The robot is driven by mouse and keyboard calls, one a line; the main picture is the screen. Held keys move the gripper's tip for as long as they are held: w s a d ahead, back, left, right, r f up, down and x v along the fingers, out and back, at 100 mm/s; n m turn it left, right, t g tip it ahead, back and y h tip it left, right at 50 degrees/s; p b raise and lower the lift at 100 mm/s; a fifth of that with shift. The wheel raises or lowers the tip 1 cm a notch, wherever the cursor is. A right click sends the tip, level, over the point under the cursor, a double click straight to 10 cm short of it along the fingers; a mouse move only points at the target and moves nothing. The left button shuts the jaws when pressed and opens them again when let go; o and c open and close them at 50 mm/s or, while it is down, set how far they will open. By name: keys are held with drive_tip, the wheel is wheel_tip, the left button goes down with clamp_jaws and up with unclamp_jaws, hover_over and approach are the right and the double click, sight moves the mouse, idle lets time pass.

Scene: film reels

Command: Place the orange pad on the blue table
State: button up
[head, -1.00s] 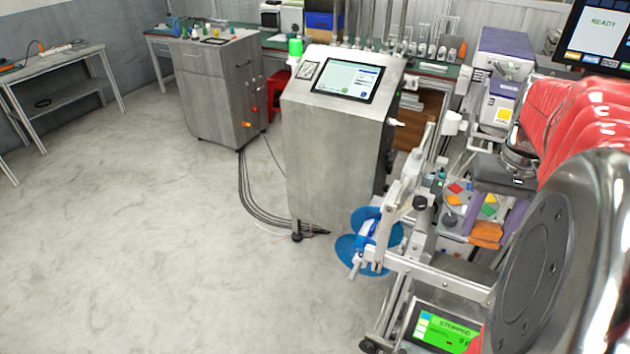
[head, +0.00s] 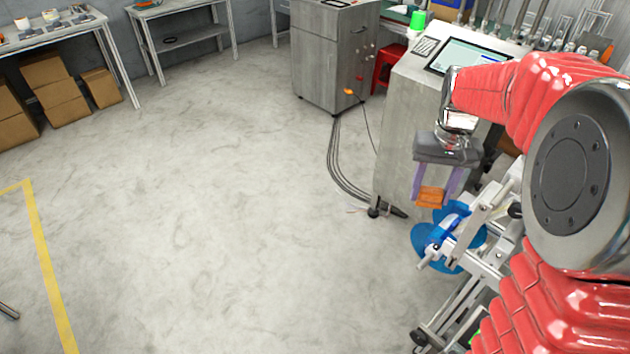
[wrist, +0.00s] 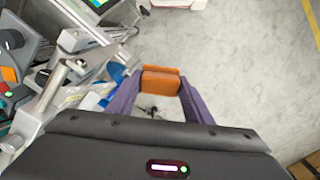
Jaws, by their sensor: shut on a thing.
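The orange pad (head: 430,197) is clamped between the purple fingers of my gripper (head: 433,186), held up in the air beside the machine with blue reels. The wrist view shows the pad (wrist: 160,83) between both fingertips, with floor behind it. I see no table that is clearly blue in the current views.
The reel machine (head: 475,240) with blue discs (head: 432,250) stands just below and right of the gripper. A steel console (head: 410,110) with a screen stands behind it, cables at its foot. Open grey floor (head: 230,220) lies to the left. Grey tables (head: 60,32) stand at the far left.

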drive_tip(key=w+a+f+n, duration=0.1)
drive_tip(key=w+a+f, duration=0.2)
drive_tip(key=w+a, duration=0.4)
drive_tip(key=shift+w+a+f+n, duration=0.2)
drive_tip(key=shift+a+n, duration=0.2)
drive_tip(key=shift+a, duration=0.4)
